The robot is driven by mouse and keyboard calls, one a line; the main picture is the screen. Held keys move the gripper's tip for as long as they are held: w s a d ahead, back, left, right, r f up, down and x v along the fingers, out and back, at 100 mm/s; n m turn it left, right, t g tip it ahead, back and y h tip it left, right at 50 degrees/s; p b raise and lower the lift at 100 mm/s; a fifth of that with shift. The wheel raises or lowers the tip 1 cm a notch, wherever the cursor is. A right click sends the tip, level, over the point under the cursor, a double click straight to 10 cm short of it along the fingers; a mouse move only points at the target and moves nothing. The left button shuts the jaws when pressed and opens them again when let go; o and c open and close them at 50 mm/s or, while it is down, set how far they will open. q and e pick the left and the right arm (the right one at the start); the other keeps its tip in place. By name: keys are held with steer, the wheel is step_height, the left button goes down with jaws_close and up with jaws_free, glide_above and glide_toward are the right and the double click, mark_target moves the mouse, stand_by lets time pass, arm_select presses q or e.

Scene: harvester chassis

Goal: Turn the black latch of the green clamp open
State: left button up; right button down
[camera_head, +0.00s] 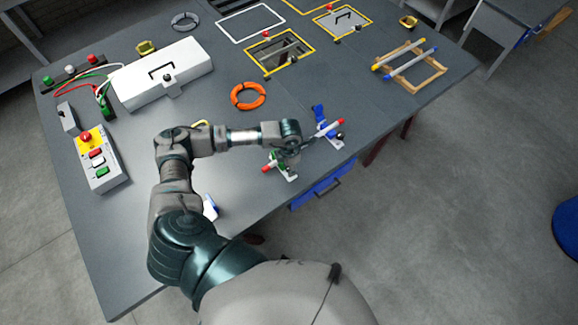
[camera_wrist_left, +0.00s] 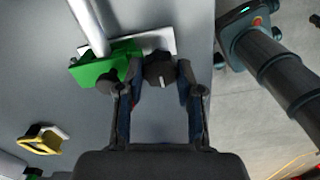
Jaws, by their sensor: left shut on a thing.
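The green clamp (camera_head: 274,160) stands at the near right edge of the table, partly hidden behind my left gripper (camera_head: 291,148). In the left wrist view the green clamp (camera_wrist_left: 100,66) sits on a pale plate with a light rod across it. Its black latch (camera_wrist_left: 159,69) is between the fingers of my left gripper (camera_wrist_left: 154,84), which is shut on it. A second, blue clamp (camera_head: 319,114) stands just beyond, near the red-tipped end of the rod. My right gripper is in neither view.
An orange ring (camera_head: 248,96) lies behind my forearm. A white toolbox (camera_head: 162,73) and a button box (camera_head: 98,160) are at the left. A wooden frame with rods (camera_head: 410,67) lies at the far right. A blue drawer (camera_head: 318,190) is below the table edge.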

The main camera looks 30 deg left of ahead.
arm_select(q)
steer(key=o, duration=1)
steer(key=shift+w+r, duration=0.15)
steer(key=shift+w, duration=0.1)
steer(key=shift+o, duration=0.8)
step_height(320, 180, up, 12)
steer(key=shift+f, duration=0.2)
